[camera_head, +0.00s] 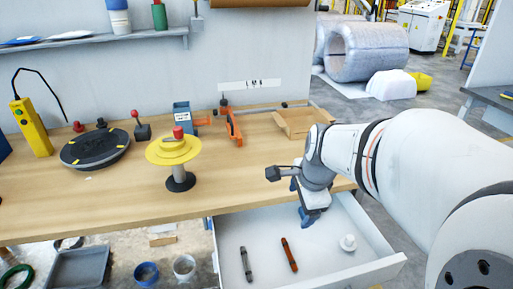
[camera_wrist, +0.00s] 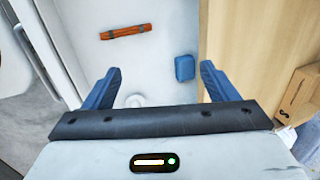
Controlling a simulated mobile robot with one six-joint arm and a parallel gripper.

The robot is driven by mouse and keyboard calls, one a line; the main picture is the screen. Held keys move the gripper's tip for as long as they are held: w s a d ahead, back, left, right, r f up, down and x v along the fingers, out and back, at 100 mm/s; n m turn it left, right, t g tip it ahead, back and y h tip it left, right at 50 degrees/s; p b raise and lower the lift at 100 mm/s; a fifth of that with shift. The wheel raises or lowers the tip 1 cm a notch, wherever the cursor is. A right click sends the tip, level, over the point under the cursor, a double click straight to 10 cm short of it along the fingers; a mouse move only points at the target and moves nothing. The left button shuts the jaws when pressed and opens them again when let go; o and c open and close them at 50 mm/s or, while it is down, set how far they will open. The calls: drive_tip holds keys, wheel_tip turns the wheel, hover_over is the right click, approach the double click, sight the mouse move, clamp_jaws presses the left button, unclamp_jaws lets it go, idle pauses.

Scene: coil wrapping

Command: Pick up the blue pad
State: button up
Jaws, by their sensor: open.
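The blue pad (camera_wrist: 185,67) lies on the white floor of the open drawer (camera_head: 325,262), near the drawer wall on the table side. My gripper (camera_wrist: 160,70) is open above the drawer, with its two blue fingers apart. In the wrist view the pad appears between the fingers, nearer the right one, and nothing is held. In the head view my gripper (camera_head: 308,219) is over the drawer's back part, and I cannot make out the pad apart from the blue fingers there.
The drawer also holds an orange-brown tool (camera_head: 289,254), a dark grey tool (camera_head: 246,264) and a small white round object (camera_head: 348,243). The wooden tabletop (camera_head: 110,205) overhangs behind my gripper. An open cardboard box (camera_head: 299,122) stands on it.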

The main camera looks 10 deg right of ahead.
drive_tip(key=w+d+f+m+b, duration=0.2)
drive_tip(key=d+f+m, duration=0.1)
drive_tip(key=m, duration=0.3)
drive_tip(key=w+d+f+m+b, duration=0.2)
drive_tip(key=d+f+m, duration=0.1)
drive_tip(key=m, duration=0.2)
drive_tip(key=w+d+f+m+t+b, duration=0.1)
drive_tip(key=w+d+f+m+b, duration=0.1)
drive_tip(key=m, duration=0.4)
drive_tip(key=shift+w+d+f+m+b, duration=0.2)
drive_tip(key=shift+w+d+f, duration=0.15)
drive_tip(key=shift+f, duration=0.15)
drive_tip(key=shift+w+d+f+m+b, duration=0.15)
drive_tip(key=shift+w+d+f, duration=0.15)
drive_tip(key=shift+f, duration=0.2)
drive_tip(key=shift+x, duration=0.9)
drive_tip(key=b+x, duration=0.2)
drive_tip(key=x, duration=0.3)
drive_tip(key=shift+w+f+b, duration=0.2)
drive_tip(key=shift+w+b, duration=0.05)
drive_tip(key=shift+b, duration=0.1)
drive_tip(key=shift+c, duration=0.6)
drive_tip(key=c, duration=0.9)
